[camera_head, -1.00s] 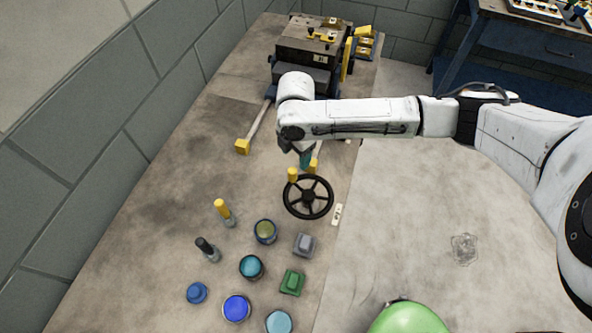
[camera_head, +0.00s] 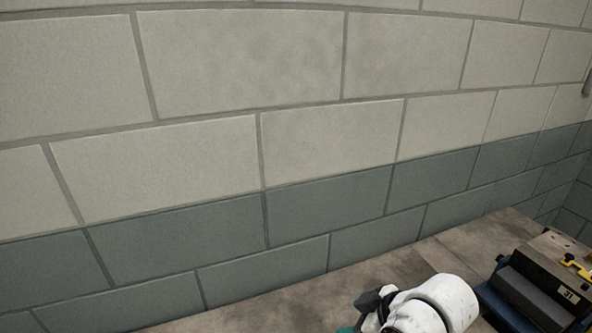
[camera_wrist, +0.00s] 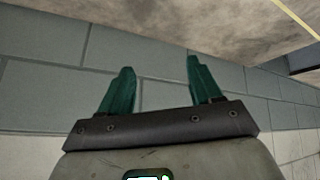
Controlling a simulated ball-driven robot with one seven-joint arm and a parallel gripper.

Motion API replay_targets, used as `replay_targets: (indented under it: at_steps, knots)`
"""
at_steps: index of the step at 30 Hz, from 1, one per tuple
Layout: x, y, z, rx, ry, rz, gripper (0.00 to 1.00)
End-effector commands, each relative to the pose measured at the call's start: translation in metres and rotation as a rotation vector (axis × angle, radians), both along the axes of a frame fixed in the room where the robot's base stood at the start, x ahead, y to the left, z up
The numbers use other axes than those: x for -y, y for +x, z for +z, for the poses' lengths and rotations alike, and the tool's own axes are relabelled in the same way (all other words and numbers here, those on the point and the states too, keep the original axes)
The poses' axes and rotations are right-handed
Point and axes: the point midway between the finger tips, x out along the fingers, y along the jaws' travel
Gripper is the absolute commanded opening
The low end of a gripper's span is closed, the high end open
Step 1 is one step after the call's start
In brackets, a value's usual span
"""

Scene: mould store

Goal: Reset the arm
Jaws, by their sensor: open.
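My gripper (camera_wrist: 158,82) shows in the wrist view with its two teal fingers spread apart and nothing between them. Behind the fingers are a grey block wall and a strip of the stained bench top. In the head view my white arm (camera_head: 437,300) is at the bottom edge, with only a little teal of the gripper showing at its left. The rest of the arm is out of frame.
A block wall (camera_head: 300,140), pale above and grey-green below, fills most of the head view. The stained bench top (camera_head: 400,268) runs along its foot. A dark boxy machine (camera_head: 540,290) with yellow parts stands at the lower right, close to my arm.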

Motion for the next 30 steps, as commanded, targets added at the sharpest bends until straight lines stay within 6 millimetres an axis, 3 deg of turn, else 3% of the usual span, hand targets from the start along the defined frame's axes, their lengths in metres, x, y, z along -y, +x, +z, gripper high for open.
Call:
replay_targets:
  at_steps: [1, 3, 8, 15, 18, 21, 25, 30]
  knots:
    - [-0.010, -0.012, -0.010, -0.027, 0.053, -0.056, 0.64]
    - [-0.012, -0.028, -0.022, -0.069, 0.105, -0.147, 0.64]
    - [0.003, -0.083, -0.068, -0.210, 0.165, -0.375, 0.64]
    - [0.067, -0.205, -0.144, -0.439, 0.078, -0.724, 0.64]
    - [0.098, -0.248, -0.159, -0.496, 0.008, -0.834, 0.64]
    - [0.123, -0.280, -0.166, -0.529, -0.054, -0.914, 0.64]
    - [0.142, -0.300, -0.168, -0.545, -0.099, -0.968, 0.64]
    - [0.147, -0.305, -0.168, -0.548, -0.110, -0.983, 0.64]
